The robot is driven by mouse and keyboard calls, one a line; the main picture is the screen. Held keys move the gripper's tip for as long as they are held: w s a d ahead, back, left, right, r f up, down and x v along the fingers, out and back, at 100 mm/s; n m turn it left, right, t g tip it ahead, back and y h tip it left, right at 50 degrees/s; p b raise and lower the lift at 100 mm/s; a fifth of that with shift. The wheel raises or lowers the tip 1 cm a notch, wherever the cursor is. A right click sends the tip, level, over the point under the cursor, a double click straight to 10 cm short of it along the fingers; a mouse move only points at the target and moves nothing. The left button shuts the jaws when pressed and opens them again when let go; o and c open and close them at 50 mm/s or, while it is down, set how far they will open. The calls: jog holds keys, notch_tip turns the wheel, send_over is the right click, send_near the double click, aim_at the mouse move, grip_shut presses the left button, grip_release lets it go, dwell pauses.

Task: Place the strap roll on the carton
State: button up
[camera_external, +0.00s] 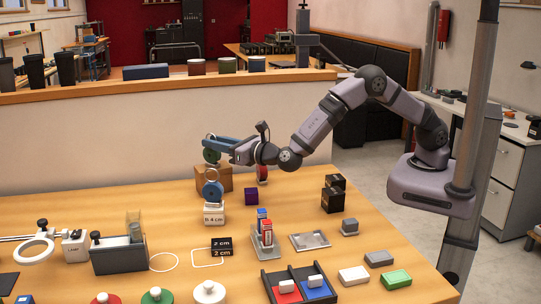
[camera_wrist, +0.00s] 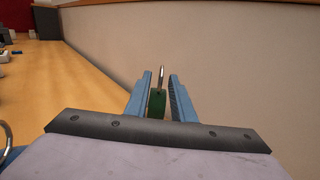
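A green roll with a thin pale loop on top (camera_external: 211,156), which I take to be the strap roll, stands on edge at my gripper (camera_external: 214,143). In the wrist view the green roll (camera_wrist: 157,103) sits between the two blue fingers (camera_wrist: 160,88) and fills nearly all the gap, so the gripper looks shut on it. The brown carton (camera_external: 220,180) is on the table directly under the roll. The roll's lower edge is close to the carton's top; I cannot tell whether they touch.
A blue roll (camera_external: 213,190) sits on a white labelled block (camera_external: 214,214) in front of the carton. A red roll (camera_external: 262,175) and a purple cube (camera_external: 251,196) are to its right. A low wall (camera_external: 120,135) runs behind the table.

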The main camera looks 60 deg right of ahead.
jog(key=shift+r, duration=0.2)
jog(key=shift+s+f, duration=0.1)
jog(key=shift+s, duration=0.25)
jog(key=s+b, duration=0.2)
jog(key=s, duration=0.9)
jog(key=shift+s+b, duration=0.15)
jog(key=shift+b, duration=0.25)
